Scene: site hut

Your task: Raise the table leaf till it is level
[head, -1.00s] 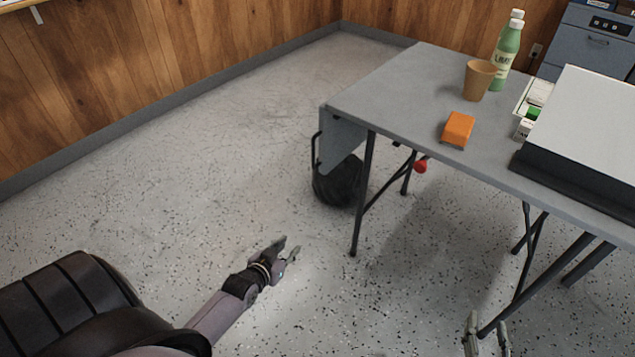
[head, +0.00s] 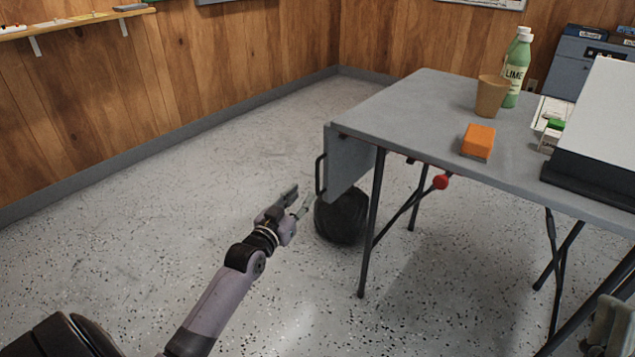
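The table leaf (head: 347,163) is a grey panel that hangs down from the left end of the grey table (head: 415,112). A dark bar handle (head: 320,175) is on its outer side. A red knob (head: 440,182) shows under the tabletop near the legs. My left gripper (head: 299,199) is open and empty, to the left of the handle and a little lower in the picture, apart from it. My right gripper (head: 606,335) shows only partly at the lower right corner; its fingers are cut off by the frame.
A dark round object (head: 342,218) is on the floor below the leaf. On the table are an orange block (head: 478,141), a tan cup (head: 491,96), green bottles (head: 515,72) and a large white-topped box (head: 603,120). The floor left of the table is clear.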

